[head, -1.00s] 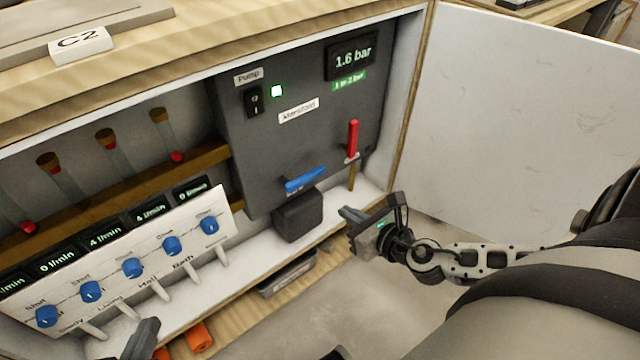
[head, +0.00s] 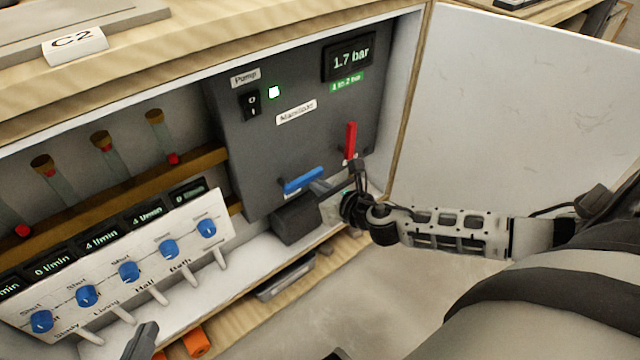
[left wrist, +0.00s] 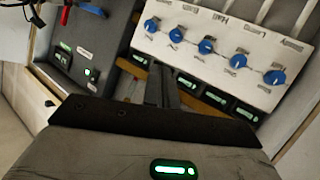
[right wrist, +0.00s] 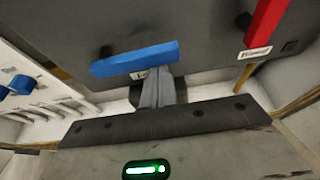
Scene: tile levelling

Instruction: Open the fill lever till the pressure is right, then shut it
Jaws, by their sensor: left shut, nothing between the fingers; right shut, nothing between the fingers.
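The blue lever (head: 303,181) sits low on the dark grey unit, nearly level with its right end slightly raised; its label is too blurred to read. The red lever (head: 350,140) to its right stands upright. The display (head: 350,58) reads 1.7 bar above a green "1 to 2 bar" label. My right gripper (head: 322,186) is shut and empty, its fingertips at the blue lever's right part; in the right wrist view they (right wrist: 153,82) meet the lever's lower edge, contact unclear. My left gripper (head: 145,335) is shut and empty before the valve panel.
The white valve panel (head: 130,312) carries several blue knobs and flow displays. A black pump switch (head: 250,104) has a lit lamp beside it. A dark box (head: 295,222) is below the blue lever. The open white door (head: 510,120) stands at right.

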